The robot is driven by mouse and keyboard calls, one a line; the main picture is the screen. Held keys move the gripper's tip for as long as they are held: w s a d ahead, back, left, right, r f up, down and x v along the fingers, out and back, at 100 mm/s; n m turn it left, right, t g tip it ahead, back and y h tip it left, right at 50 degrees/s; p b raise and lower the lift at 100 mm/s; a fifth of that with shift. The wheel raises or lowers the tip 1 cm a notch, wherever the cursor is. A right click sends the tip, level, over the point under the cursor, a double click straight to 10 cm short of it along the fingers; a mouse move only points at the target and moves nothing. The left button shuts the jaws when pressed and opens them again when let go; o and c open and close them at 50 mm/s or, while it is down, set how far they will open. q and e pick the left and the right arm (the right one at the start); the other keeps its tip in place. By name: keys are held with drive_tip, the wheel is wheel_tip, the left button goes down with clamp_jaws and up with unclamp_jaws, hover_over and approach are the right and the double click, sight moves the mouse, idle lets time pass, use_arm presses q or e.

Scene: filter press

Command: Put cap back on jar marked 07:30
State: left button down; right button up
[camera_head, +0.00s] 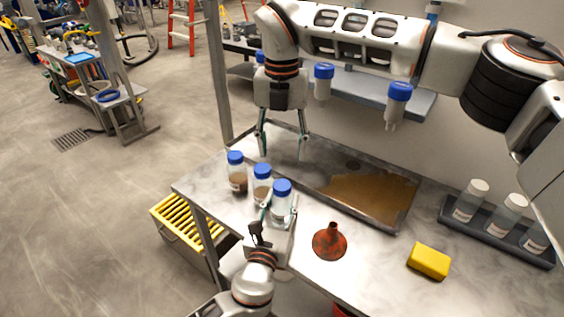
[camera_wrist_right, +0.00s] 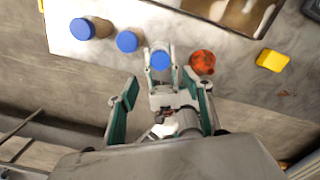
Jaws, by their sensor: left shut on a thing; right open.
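Three clear jars with blue caps stand in a row on the bench: a left jar (camera_head: 237,180), a middle jar (camera_head: 262,190) and a near jar (camera_head: 280,215). Their labels are too small to read, so I cannot tell which is 07:30. A blue cap (camera_head: 282,187) sits on top of the near jar; it also shows in the right wrist view (camera_wrist_right: 160,61). My left gripper (camera_head: 281,205) is shut around the near jar's body. My right gripper (camera_head: 283,148) is open and empty, above and behind the jars. Its spread fingers (camera_wrist_right: 163,108) show in the wrist view.
A red funnel (camera_head: 329,243) stands right of the near jar, with a yellow sponge (camera_head: 428,261) farther right. A shallow tray with brown residue (camera_head: 365,195) lies behind. A dark rack (camera_head: 490,238) holds white-capped jars.

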drive_tip(key=shift+r, duration=0.75)
use_arm(q)
drive_tip(key=c, duration=1.3)
unclamp_jaws()
drive_tip(key=shift+o, duration=0.2)
drive_tip(key=v, duration=1.2)
